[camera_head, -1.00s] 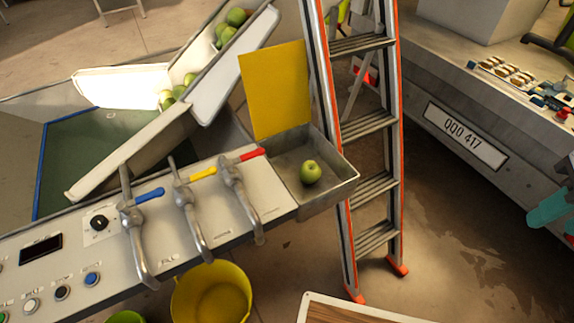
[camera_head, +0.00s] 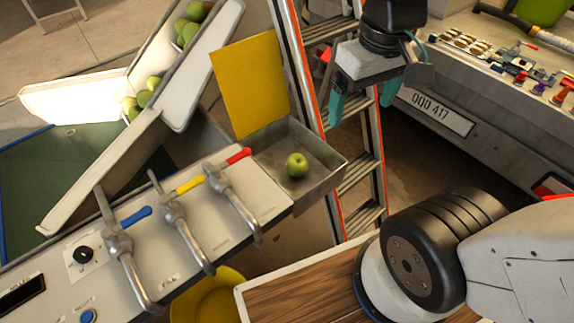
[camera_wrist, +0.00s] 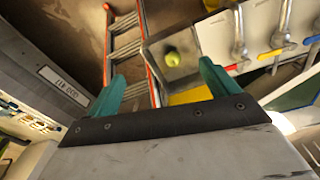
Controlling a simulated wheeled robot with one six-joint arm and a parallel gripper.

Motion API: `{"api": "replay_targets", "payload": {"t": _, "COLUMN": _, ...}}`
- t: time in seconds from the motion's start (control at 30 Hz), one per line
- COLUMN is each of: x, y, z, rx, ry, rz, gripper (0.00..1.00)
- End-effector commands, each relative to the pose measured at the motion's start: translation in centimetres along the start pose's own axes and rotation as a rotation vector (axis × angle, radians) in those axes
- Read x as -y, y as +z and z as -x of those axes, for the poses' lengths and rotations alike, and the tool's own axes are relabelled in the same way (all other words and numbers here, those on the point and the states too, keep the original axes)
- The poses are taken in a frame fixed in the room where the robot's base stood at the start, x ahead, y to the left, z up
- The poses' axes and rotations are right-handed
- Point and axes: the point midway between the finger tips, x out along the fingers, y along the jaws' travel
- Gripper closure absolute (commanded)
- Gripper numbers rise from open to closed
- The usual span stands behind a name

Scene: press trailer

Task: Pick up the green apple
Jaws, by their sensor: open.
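A single green apple (camera_head: 297,165) sits in a grey metal tray (camera_head: 328,180) at the right end of the tap panel. It also shows in the wrist view (camera_wrist: 173,58), beyond the fingertips and toward the right finger. My gripper (camera_head: 366,100) is open and empty, with teal fingers pointing down. In the head view it is above and to the right of the tray, in front of the ladder. In the wrist view its two fingers (camera_wrist: 162,88) are wide apart. More green apples (camera_head: 143,92) lie in the white chute at upper left.
A yellow panel (camera_head: 250,85) stands upright behind the tray. An orange-edged ladder (camera_head: 360,178) is right beside it. Three taps with blue, yellow and red handles (camera_head: 238,157) line the panel to the left. A yellow bucket (camera_head: 205,300) is below. A trailer counter (camera_head: 510,125) stands at right.

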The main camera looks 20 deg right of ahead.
Motion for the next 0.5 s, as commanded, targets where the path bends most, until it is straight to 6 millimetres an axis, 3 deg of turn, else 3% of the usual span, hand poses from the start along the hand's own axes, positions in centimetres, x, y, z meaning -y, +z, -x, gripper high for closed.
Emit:
{"api": "replay_targets", "payload": {"t": 0.27, "x": 0.1, "y": -7.4, "z": -6.4, "rx": 0.07, "ry": 0.015, "rz": 0.18, "gripper": 0.13}}
{"api": "replay_targets", "payload": {"t": 0.5, "x": 0.8, "y": -12.3, "z": -13.9, "rx": 0.119, "ry": 0.015, "rz": 0.343, "gripper": 0.13}}
